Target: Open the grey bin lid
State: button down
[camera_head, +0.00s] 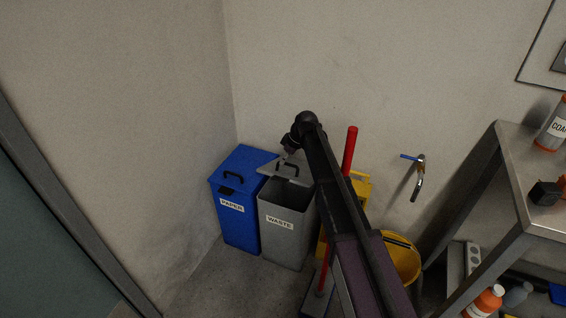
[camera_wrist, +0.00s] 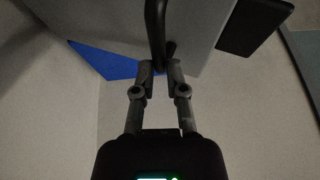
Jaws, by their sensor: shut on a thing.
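The grey bin (camera_head: 284,237), labelled WASTE, stands upright in the corner. Its grey lid (camera_head: 296,181) is tilted up towards the wall, and the dark inside of the bin shows below it. The lid carries a black handle (camera_head: 280,165). In the wrist view the handle (camera_wrist: 155,30) runs down between the fingertips of my gripper (camera_wrist: 160,72), which is shut on it. The lid (camera_wrist: 105,22) fills the upper part of that view.
A blue bin (camera_head: 238,222) labelled PAPER, lid shut, stands close on the left. A red-handled tool (camera_head: 350,150), yellow bucket (camera_head: 404,262) and wall tap (camera_head: 419,178) are to the right. A metal table (camera_head: 508,155) stands further right. Walls are close behind and left.

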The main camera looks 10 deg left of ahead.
jog(key=shift+w+d+r+p, duration=0.2)
jog(key=shift+w+r+p, duration=0.1)
jog(key=shift+w, duration=0.15)
jog(key=shift+w+d+r+p, duration=0.2)
jog(key=shift+w+r, duration=0.1)
jog(key=shift+w, duration=0.1)
